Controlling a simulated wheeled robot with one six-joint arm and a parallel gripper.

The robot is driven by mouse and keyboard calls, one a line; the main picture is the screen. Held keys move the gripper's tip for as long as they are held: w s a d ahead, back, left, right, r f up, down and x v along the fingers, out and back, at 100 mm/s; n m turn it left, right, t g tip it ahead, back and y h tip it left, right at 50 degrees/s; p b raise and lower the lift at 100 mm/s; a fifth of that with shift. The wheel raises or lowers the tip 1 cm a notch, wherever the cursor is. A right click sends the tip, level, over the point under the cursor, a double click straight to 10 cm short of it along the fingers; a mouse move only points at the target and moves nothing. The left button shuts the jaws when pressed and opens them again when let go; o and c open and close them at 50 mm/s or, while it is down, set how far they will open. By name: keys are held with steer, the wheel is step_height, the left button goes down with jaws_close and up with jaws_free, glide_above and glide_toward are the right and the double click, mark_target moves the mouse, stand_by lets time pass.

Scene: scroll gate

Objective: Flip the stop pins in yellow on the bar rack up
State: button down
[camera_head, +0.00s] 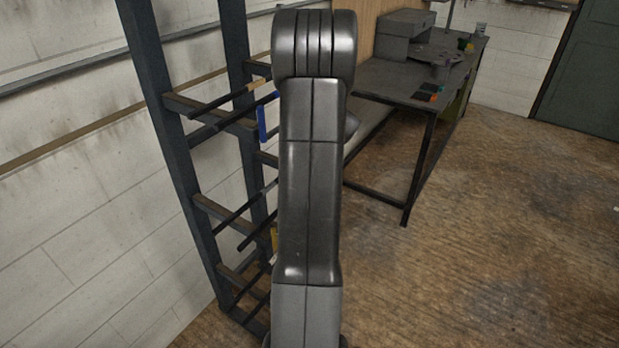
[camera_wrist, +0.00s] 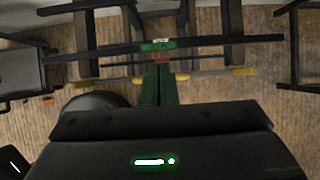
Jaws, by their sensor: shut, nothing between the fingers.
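The bar rack (camera_head: 190,170) stands at the left in the head view, with dark uprights, brown arms and dark bars lying across. A small yellow piece (camera_head: 274,238) shows low on it, partly hidden behind my arm. I cannot tell whether it is up or down. In the wrist view, yellow pieces sit at the right (camera_wrist: 245,71) and left of centre (camera_wrist: 137,80), beyond my gripper. My gripper (camera_wrist: 158,68) shows as two dark green fingers close together, shut and empty. Whether it touches anything on the rack cannot be told.
A blue piece (camera_head: 263,122) hangs higher on the rack. A green piece (camera_wrist: 157,44) lies along a dark bar (camera_wrist: 220,42) ahead of my fingers, with a red piece near it. A workbench (camera_head: 400,85) stands behind. The floor at the right is clear.

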steer(key=shift+d+f, duration=0.1)
steer(key=s+d+f+b, duration=0.2)
steer(key=d+f+b, duration=0.1)
steer(key=f, duration=0.4)
steer(key=s+d+f+b, duration=0.2)
steer(key=f+b, duration=0.1)
steer(key=f, duration=0.5)
steer(key=shift+s+d+f, duration=0.3)
steer(key=shift+d, duration=0.1)
steer(key=shift+d+y, duration=0.1)
steer(key=shift+y, duration=0.3)
steer(key=shift+r, duration=0.2)
